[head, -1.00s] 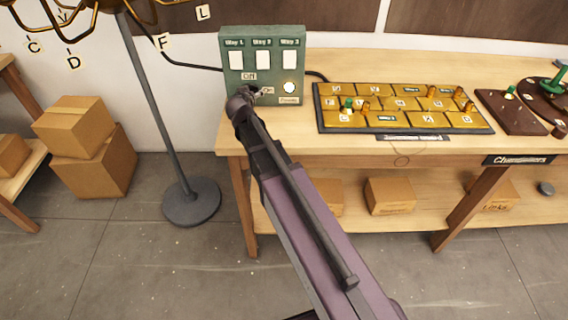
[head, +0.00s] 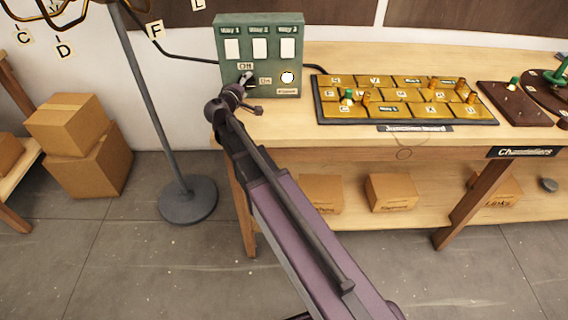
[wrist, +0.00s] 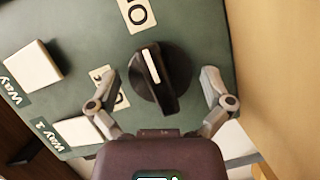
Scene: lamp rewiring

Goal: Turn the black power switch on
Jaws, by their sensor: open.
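The black power switch (wrist: 165,80) is a round knob with a raised grip and a white pointer line, on the green panel (wrist: 75,20). In the wrist view the line points up toward the label at the top (wrist: 137,13), which is partly cut off. Another label (wrist: 107,92) is left of the knob, partly behind a finger. In the head view the switch (head: 249,79) sits below "Off" and left of "On". My gripper (wrist: 160,74) is open, with one finger on each side of the knob, apart from it. In the head view my gripper (head: 241,88) is just in front of the panel.
The panel also has white way switches (head: 260,49) and a round white button (head: 288,77). A gold-tiled board (head: 400,98) lies on the bench to the right. A lamp stand (head: 160,120) rises left of the bench. Cardboard boxes (head: 75,130) stand farther left.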

